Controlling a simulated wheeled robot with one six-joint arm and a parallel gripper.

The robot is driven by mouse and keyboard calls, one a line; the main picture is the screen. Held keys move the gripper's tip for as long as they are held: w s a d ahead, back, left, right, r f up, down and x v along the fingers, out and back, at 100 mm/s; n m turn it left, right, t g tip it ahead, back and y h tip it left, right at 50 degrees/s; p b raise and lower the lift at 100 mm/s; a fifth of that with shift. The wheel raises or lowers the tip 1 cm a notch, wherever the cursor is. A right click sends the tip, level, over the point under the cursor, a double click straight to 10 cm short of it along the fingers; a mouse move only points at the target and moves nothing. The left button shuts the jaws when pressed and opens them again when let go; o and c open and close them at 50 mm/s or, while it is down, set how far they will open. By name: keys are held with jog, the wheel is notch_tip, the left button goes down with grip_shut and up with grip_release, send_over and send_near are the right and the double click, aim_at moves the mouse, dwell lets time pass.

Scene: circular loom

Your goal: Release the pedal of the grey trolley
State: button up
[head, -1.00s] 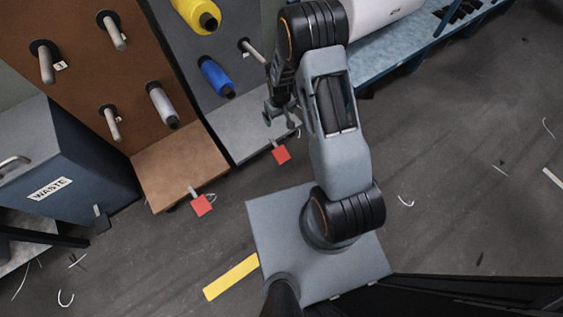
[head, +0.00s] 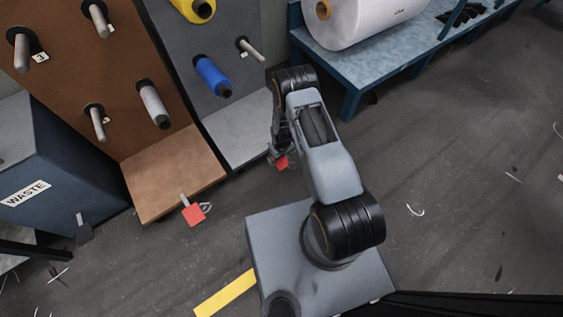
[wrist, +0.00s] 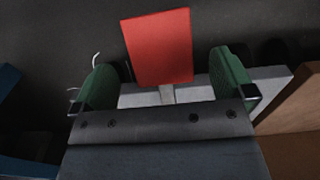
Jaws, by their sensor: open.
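The grey trolley (head: 243,137) stands at the top middle of the head view, with a yellow and a blue spool on its upright panel. Its red pedal (head: 281,164) sticks out from the front edge on a short light stem, partly covered by my gripper. In the wrist view the red pedal (wrist: 158,46) is a flat plate lying ahead of and between my green fingertips, with gaps at both sides. My gripper (wrist: 166,80) is open and empty. In the head view my gripper (head: 276,152) is right above or at the pedal; its exact height is unclear.
A brown trolley (head: 173,175) with its own red pedal (head: 193,214) stands to the left. A blue waste bin (head: 70,180) is further left. A blue table (head: 352,72) bearing a large white roll stands at the upper right. The floor to the right is mostly clear, with scraps.

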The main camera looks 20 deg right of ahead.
aim_at(281, 160)
jog(key=shift+f+b, duration=0.55)
jog(key=shift+f, duration=1.4)
jog(key=shift+c, duration=0.3)
